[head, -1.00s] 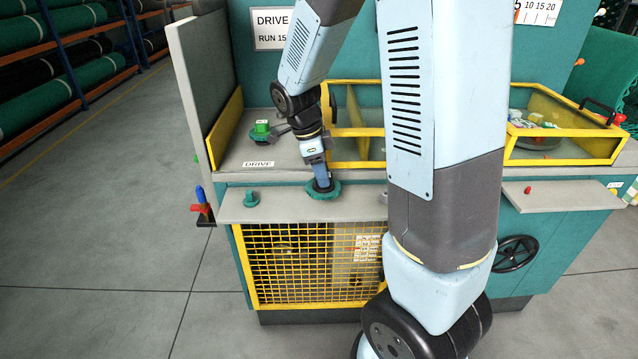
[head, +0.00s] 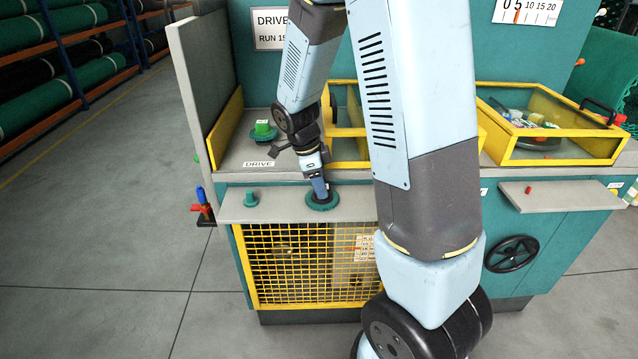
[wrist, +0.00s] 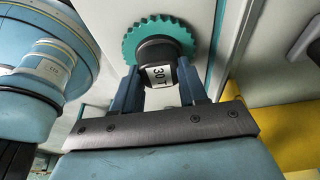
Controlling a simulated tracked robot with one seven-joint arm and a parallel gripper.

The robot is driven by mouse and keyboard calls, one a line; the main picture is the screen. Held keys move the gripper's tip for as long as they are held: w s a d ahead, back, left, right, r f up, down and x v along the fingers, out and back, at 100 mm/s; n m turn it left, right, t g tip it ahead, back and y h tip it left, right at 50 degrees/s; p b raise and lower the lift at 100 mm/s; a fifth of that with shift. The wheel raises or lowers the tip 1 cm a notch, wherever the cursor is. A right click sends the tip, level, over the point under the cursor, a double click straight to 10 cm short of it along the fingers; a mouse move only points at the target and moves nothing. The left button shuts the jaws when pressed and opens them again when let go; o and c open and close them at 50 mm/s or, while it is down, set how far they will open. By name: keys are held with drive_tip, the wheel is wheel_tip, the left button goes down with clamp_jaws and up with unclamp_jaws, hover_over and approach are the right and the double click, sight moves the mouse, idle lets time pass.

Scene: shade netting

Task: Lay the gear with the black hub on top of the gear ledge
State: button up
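The gear with the black hub (head: 322,204) is a dark green toothed disc at the front left of the machine. In the wrist view its teeth (wrist: 132,38) and its black hub (wrist: 153,48) with a "30 T" label show clearly. My gripper (head: 319,193) points down at it and is shut on the hub, with one finger on each side in the wrist view (wrist: 160,85). The gear ledge (head: 285,208) is the grey shelf along the machine's front. The gear is over the ledge, flat and low; I cannot tell whether it touches.
A small green gear (head: 251,199) stands on the ledge's left part. Yellow-framed guards (head: 570,150) and a right-hand shelf (head: 560,196) lie around. The ledge between the two gears is clear.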

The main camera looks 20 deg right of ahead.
sight(308, 197)
drive_tip(key=o, duration=0.4)
drive_tip(key=shift+o, duration=0.2)
drive_tip(key=v, duration=1.2)
drive_tip(key=s+d+r+n+t+y, duration=0.1)
drive_tip(key=s+r+n+t, duration=0.2)
drive_tip(key=s+r+n, duration=0.3)
drive_tip(key=s+d+r+n+t+y, duration=0.2)
drive_tip(key=s+r+n, duration=0.4)
drive_tip(key=s+n, duration=0.8)
drive_tip(key=shift+s+r+n+t, duration=0.35)
drive_tip(key=shift+n+t, duration=0.45)
